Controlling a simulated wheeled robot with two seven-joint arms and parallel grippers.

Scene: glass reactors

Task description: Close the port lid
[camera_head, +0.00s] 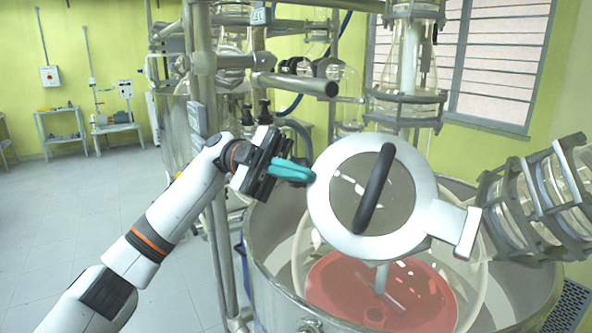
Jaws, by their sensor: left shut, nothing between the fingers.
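The port lid (343,222) is a round white ring with a clear centre and a black bar handle (374,189) across it. It stands tilted up above the glass reactor (298,262), with its hinge arm (447,222) at the right. Red liquid (345,290) shows inside the vessel below. My left gripper (312,175) has teal fingers, shut and empty. Its fingertips are at the upper left edge of the lid; I cannot tell whether they touch it. My right gripper is not in view.
A steel vessel wall (262,275) surrounds the reactor. Metal pipes and a frame (300,84) stand behind my left gripper. A large ribbed glass fitting (548,190) is close at the right. Open floor (60,215) lies at the left.

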